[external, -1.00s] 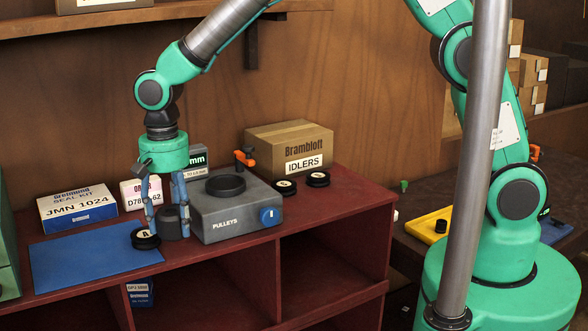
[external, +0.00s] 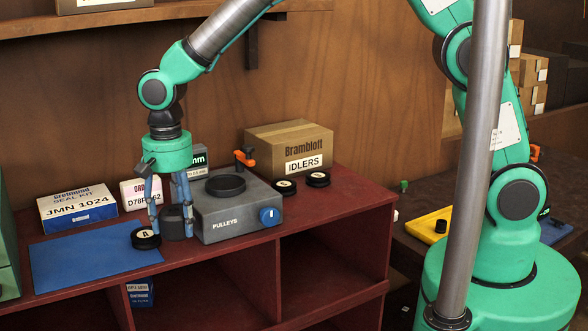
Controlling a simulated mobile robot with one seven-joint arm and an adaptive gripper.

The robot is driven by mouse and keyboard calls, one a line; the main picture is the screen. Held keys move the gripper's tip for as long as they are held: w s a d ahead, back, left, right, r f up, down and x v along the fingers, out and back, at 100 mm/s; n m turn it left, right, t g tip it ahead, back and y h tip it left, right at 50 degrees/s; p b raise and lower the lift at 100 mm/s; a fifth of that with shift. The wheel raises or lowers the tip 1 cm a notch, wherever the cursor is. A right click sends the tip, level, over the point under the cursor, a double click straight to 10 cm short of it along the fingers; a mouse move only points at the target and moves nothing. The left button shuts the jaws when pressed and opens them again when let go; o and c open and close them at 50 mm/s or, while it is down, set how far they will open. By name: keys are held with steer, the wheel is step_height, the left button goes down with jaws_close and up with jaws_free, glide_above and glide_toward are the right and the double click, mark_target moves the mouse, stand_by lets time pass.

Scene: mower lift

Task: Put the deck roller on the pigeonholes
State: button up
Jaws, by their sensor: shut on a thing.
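The pigeonholes (external: 340,220) are a dark red open-fronted unit with compartments below a flat top. My gripper (external: 172,215) points straight down over that top, with its blue fingers either side of a dark grey, rounded piece (external: 175,228), which looks like the deck roller. The gripper is shut on this piece. The piece is at the level of the top, between the blue mat and the grey pulleys box; I cannot tell whether its underside touches. The left finger hides part of it. A black disc marked A (external: 146,239) lies just left, at the mat's edge.
A grey box marked PULLEYS (external: 235,212) stands close on the right. Behind are a seal kit box (external: 77,208), a pink-white box (external: 141,193) and an IDLERS carton (external: 289,150). Two black discs (external: 302,183) lie by the carton. The blue mat (external: 90,257) and front right top are clear.

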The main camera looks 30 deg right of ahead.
steer(key=shift+w+r+n+b, duration=0.3)
steer(key=shift+w+n+b, duration=0.2)
steer(key=shift+w+b, duration=0.3)
steer(key=w+d+r+n+b, duration=0.6)
steer(key=w+r+n+b, duration=0.2)
steer(key=r+b, duration=0.2)
steer(key=shift+w+n+b, duration=0.4)
steer(key=shift+b, duration=0.6)
steer(key=shift+d+f, duration=0.1)
steer(key=shift+d, duration=0.05)
